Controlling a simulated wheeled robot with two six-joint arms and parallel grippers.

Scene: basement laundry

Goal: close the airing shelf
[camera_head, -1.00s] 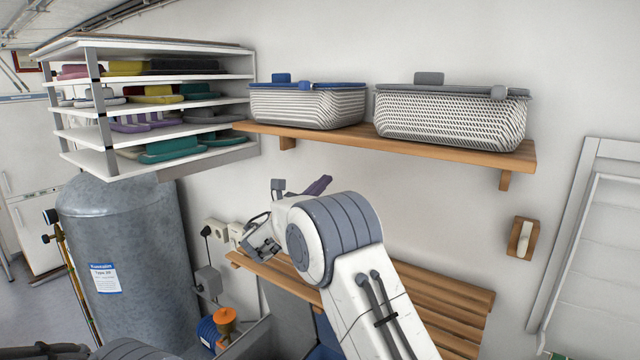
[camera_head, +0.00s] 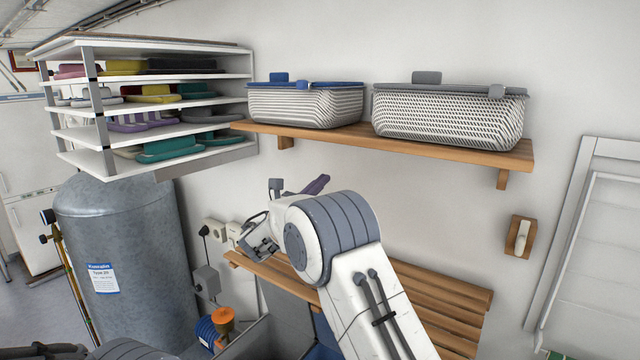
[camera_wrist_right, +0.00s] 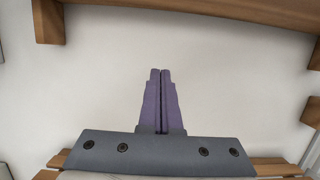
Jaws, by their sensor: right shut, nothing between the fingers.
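The airing shelf (camera_head: 440,299) is the slatted wooden shelf low on the wall. It sticks out from the wall, folded down, and my right arm hides its middle. Its slats also show along the bottom of the right wrist view (camera_wrist_right: 268,168). My right gripper (camera_head: 318,184) is shut and empty, its purple fingers above the shelf's far left part and apart from it. In the right wrist view, the shut fingers (camera_wrist_right: 160,72) point at bare white wall. My left gripper is out of view.
Above is a wooden wall shelf (camera_head: 390,138) with two lidded baskets (camera_head: 305,105) (camera_head: 450,115). A wooden block with a pale peg (camera_head: 521,237) is on the wall at right. A grey tank (camera_head: 125,250) and a stacked rack (camera_head: 205,131) stand left. The wall between the shelves is clear.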

